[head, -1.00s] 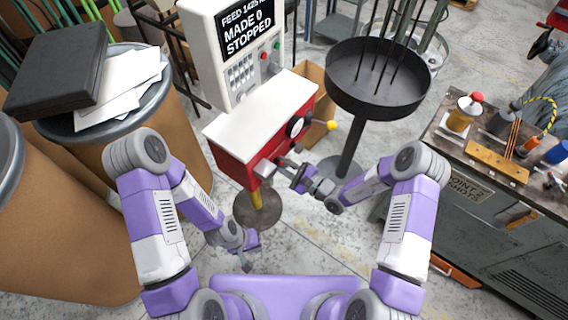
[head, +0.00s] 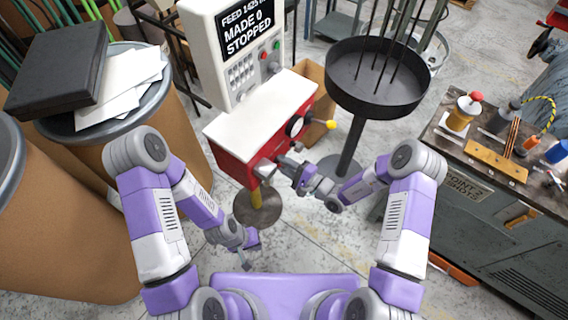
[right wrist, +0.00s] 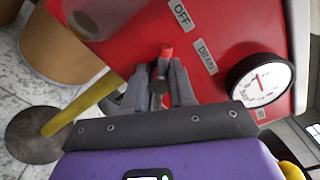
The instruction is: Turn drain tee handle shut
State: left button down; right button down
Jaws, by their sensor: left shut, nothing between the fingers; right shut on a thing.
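The drain tee handle (right wrist: 166,52) shows in the right wrist view as a short lever with a red tip, in front of the red machine face. The OFF label (right wrist: 181,14) and the DRAIN label (right wrist: 205,57) are close by. My right gripper (right wrist: 160,78) is shut on the handle, its fingers on either side of it. In the head view my right gripper (head: 280,162) is at the front of the red box (head: 245,145), and its fingers hide the handle. My left gripper (head: 246,262) is shut and empty, low over the floor, away from the machine.
A round gauge (right wrist: 262,84) is on the red face beside the labels. The control panel (head: 240,50) reads STOPPED. A black round pan (head: 378,85) on a stand is to the right, and a workbench (head: 470,190) is farther right. Brown drums (head: 60,230) stand left.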

jog(key=c, duration=1)
grip_release()
jog(key=p+v, duration=0.1)
jog(key=v, duration=0.6)
jog(key=shift+s+d, duration=0.25)
